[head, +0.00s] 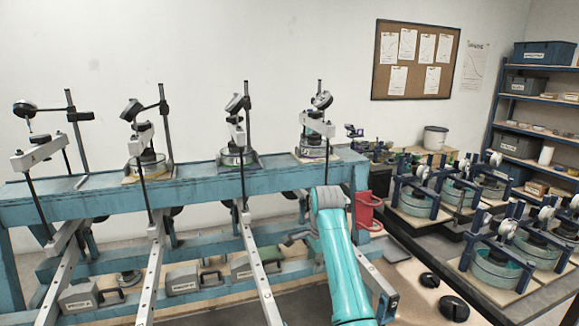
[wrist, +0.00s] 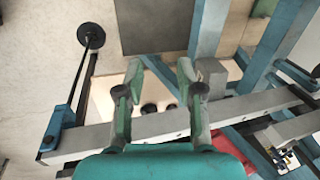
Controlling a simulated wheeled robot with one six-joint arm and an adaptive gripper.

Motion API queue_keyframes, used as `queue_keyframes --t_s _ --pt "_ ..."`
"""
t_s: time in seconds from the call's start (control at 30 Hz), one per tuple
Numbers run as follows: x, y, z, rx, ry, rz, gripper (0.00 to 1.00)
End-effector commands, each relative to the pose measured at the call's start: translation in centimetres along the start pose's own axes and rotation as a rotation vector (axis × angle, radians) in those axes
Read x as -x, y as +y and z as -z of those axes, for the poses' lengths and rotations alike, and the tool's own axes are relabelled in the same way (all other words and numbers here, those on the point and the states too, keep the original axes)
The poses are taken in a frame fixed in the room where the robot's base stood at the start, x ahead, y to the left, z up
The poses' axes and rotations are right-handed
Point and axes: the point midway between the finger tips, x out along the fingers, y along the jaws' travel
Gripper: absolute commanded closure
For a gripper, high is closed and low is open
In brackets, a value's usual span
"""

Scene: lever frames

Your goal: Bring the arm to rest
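My teal arm (head: 343,265) rises from the bottom of the head view, with a grey joint at its top beside the right end of the blue frame. My gripper (wrist: 160,72) shows in the wrist view with its two fingers apart and nothing between the tips. A grey lever bar (wrist: 75,138) crosses the wrist view behind the fingers. I cannot tell whether the gripper touches it. In the head view the gripper is mostly hidden by the arm.
The blue frame (head: 205,192) carries several lever rigs with dial gauges, and long lever bars (head: 260,275) reach toward me. A red holder (head: 367,212) hangs at its right end. A dark bench (head: 425,265) with several ring devices stands right. Black discs (head: 453,308) lie near the arm.

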Motion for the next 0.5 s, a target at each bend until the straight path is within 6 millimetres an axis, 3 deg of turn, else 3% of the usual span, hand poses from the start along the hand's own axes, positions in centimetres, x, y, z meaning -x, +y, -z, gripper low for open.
queue_keyframes --t_s 0.27,0.5 --pt "-6.0 2.9 0.2 0.059 0.017 0.048 0.63" --pt "-13.8 8.2 0.0 0.155 0.052 0.126 0.63"
